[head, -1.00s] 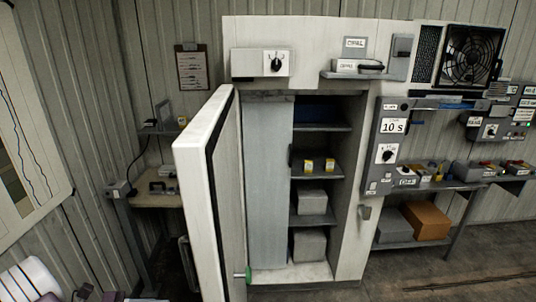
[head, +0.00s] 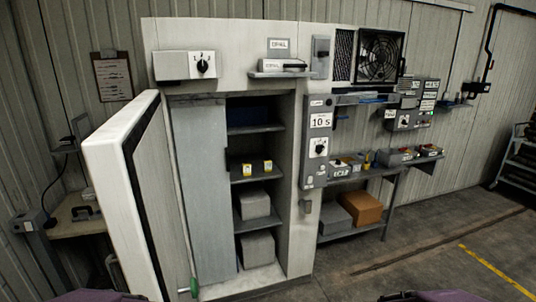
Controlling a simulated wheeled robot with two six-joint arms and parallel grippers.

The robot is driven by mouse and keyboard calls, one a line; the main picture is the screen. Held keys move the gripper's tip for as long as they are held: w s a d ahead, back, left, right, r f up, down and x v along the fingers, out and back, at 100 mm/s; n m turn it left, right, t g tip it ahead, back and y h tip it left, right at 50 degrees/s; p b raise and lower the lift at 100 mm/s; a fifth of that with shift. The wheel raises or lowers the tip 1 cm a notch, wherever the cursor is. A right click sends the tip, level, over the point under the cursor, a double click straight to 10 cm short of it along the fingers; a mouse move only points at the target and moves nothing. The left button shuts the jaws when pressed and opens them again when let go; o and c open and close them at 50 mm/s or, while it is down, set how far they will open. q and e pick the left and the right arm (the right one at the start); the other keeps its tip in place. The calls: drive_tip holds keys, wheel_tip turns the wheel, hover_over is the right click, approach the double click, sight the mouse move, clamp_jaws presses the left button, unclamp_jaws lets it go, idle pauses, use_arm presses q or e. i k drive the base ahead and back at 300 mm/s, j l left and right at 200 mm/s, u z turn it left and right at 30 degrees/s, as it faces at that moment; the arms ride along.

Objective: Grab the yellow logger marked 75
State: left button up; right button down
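Purple parts of my arms show at the bottom edge, at the left and at the right, well short of the cabinet. The fingertips of both my grippers are out of view.
The cabinet door (head: 125,190) stands open at the left, with a green-ended handle low down. Grey boxes (head: 254,205) fill lower shelves. A bench (head: 345,176) with a cardboard box (head: 360,207) below stands right. Open floor (head: 430,250) lies at the right.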

sight(246, 166)
drive_tip(key=i+l+u, duration=0.15)
drive_tip(key=i, duration=0.5)
drive_tip(key=i+l+u, duration=0.15)
drive_tip(key=i+l, duration=0.25)
drive_tip(key=i, duration=0.2)
drive_tip(key=i+l+u, duration=0.15)
drive_tip(key=i+l, duration=0.2)
drive_tip(key=i, duration=0.25)
drive_tip(key=i+l+u, duration=0.15)
drive_tip(key=i+l, duration=0.3)
drive_tip(key=i, duration=0.15)
